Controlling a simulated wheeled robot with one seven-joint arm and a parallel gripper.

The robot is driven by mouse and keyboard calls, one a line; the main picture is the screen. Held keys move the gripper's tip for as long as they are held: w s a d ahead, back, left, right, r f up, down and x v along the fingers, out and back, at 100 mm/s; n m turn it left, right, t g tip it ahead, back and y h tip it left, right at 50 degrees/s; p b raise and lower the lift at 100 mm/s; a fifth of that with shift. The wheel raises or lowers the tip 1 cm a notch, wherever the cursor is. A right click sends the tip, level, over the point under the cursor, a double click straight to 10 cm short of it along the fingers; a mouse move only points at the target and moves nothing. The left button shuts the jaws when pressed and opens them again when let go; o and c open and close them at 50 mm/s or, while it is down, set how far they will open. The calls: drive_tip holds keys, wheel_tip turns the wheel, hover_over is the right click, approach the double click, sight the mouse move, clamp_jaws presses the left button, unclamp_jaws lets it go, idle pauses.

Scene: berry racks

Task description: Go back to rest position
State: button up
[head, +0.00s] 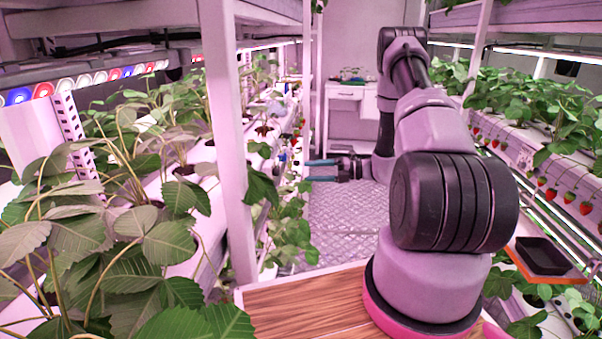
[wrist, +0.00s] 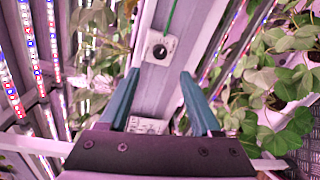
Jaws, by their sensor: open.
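My gripper (head: 322,171) is in the head view, left of my arm, over the aisle and pointing left towards the left berry rack (head: 235,150). In the wrist view my gripper (wrist: 160,98) shows two teal fingers standing apart with nothing between them. Behind the fingers is a pale rack beam with a small grey box (wrist: 160,50) and a green cable. I cannot tell how far the fingertips are from the rack.
Strawberry plants (head: 130,240) fill the left rack, and red berries (head: 552,193) hang along the right rack. A dark tray (head: 541,256) sits at the right. A white cabinet (head: 347,115) stands at the aisle's far end. The metal aisle floor (head: 345,225) is clear.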

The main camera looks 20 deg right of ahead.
drive_tip(key=shift+s+d, duration=0.1)
drive_tip(key=shift+d, duration=0.25)
drive_tip(key=s+a+r+n+g+h, duration=0.35)
drive_tip(key=s+r+n, duration=0.25)
drive_tip(key=r+n, duration=0.4)
drive_tip(key=s+a+r+n+g+h, duration=0.3)
drive_tip(key=s+r+n, duration=0.35)
drive_tip(key=r, duration=0.65)
drive_tip(key=s+r+n+t+h, duration=0.3)
drive_tip(key=s+r+n, duration=0.3)
drive_tip(key=s+n, duration=0.2)
drive_tip(key=s+d+r+n+t+h, duration=0.1)
drive_tip(key=s+r+n+t+h, duration=0.3)
drive_tip(key=s+r+n, duration=0.3)
drive_tip(key=shift+s+d+n, duration=0.3)
drive_tip(key=shift+s+n, duration=0.85)
drive_tip(key=shift+s, duration=0.3)
drive_tip(key=shift+r, duration=0.1)
